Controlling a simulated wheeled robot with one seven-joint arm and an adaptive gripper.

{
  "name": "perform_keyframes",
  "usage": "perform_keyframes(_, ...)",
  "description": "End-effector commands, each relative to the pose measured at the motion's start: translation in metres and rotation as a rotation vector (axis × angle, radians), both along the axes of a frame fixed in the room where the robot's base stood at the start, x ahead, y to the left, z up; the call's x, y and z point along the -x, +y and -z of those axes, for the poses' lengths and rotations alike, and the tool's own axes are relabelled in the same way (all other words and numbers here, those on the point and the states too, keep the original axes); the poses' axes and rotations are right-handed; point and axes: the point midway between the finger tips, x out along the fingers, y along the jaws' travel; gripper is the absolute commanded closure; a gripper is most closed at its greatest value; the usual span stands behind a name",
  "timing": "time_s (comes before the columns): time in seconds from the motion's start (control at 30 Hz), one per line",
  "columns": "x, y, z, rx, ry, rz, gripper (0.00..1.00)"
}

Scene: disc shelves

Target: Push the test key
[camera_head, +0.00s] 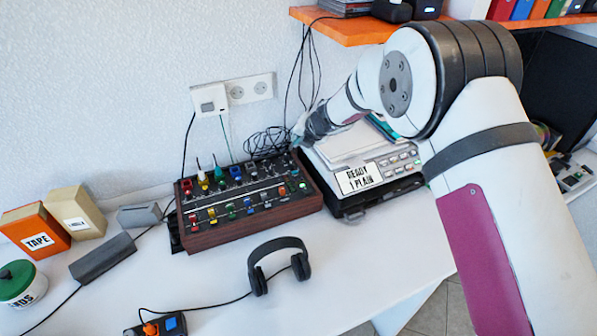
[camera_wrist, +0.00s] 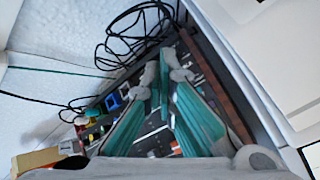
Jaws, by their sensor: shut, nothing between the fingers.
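A mixer-like panel (camera_head: 247,230) with a wooden case, coloured knobs and several keys stands on the white desk. Its wooden edge also shows in the wrist view (camera_wrist: 222,85). A grey-white device (camera_head: 340,145) labelled "READY 1 PLAIN", with a row of small buttons (camera_head: 400,158), stands to its right. No test label is readable, so I cannot tell which key it is. My gripper (camera_wrist: 165,68) is shut and empty, with teal fingers over the panel's far right end. In the head view its tips are small and partly hidden by my arm.
Black cables (camera_head: 268,142) lie behind the panel near my gripper. An orange shelf (camera_head: 345,32) hangs above. Headphones (camera_head: 279,262) lie in front, with an orange tape box (camera_head: 35,230) and green-lidded tub (camera_head: 20,283) at left. The front desk has free room.

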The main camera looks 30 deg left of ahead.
Motion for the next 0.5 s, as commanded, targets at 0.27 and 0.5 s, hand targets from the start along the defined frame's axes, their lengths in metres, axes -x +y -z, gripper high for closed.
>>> perform_keyframes(0.27, -0.001, -0.001, 0.026, -0.003, 0.005, 0.004, 1.0)
perform_keyframes(0.5, -0.003, 0.0, 0.049, -0.002, 0.002, 0.003, 1.0)
